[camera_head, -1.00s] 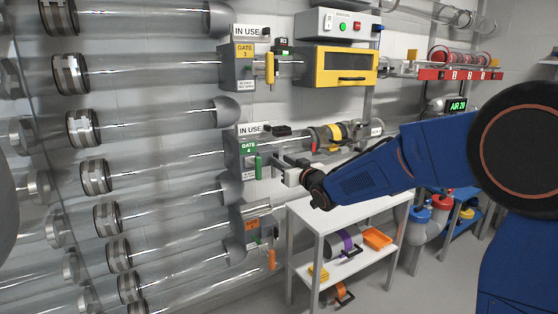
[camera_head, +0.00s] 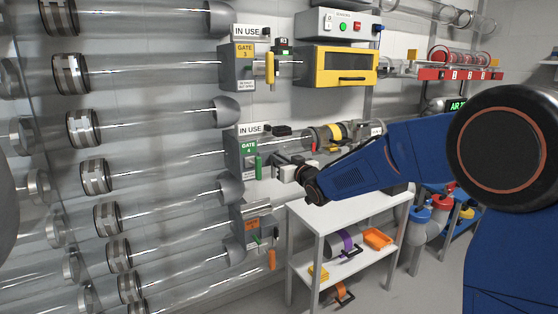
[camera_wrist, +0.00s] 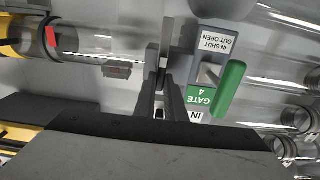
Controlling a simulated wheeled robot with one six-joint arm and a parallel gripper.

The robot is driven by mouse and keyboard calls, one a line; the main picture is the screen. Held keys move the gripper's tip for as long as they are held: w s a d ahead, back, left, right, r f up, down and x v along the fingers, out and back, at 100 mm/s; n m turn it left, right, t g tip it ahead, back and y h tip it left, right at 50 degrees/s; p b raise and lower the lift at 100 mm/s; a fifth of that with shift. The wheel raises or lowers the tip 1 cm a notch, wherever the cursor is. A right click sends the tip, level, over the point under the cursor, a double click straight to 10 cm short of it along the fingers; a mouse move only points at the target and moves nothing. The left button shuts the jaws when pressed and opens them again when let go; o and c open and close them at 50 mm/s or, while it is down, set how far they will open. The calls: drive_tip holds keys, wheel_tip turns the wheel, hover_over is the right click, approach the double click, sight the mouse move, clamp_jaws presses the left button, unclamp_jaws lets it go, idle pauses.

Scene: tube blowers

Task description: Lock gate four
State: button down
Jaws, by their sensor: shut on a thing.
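The gate four box (camera_head: 237,152) is grey with a green "GATE 4" label and stands at the end of a clear tube. A green lever (camera_head: 258,166) hangs upright at its right side. In the wrist view the box (camera_wrist: 212,65) reads "IN SHUT OUT OPEN", and the green lever (camera_wrist: 230,90) stands beside it. My gripper (camera_head: 275,159) is just right of the lever. In the wrist view its fingers (camera_wrist: 164,88) are shut beside the box, apart from the lever. They seem to hold the gate four slide handle, mostly hidden between them.
Gate three (camera_head: 242,68), with a yellow lever, is above, near a yellow-fronted box (camera_head: 337,67). A clear tube with a yellow band (camera_head: 333,132) lies behind my gripper. A white shelf table (camera_head: 340,212) stands below.

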drive_tip(key=shift+w+d+f+m, duration=0.15)
drive_tip(key=shift+d+f+m, duration=0.1)
drive_tip(key=shift+m, duration=2.75)
drive_tip(key=shift+w+d+f+m, duration=0.1)
drive_tip(key=shift+d+f+m, duration=0.1)
drive_tip(key=shift+m, duration=2.8)
drive_tip(key=shift+w+d+f+m, duration=0.15)
drive_tip(key=shift+f+m, duration=0.1)
drive_tip(key=shift+m, duration=2.75)
drive_tip(key=c, duration=1.8)
unclamp_jaws()
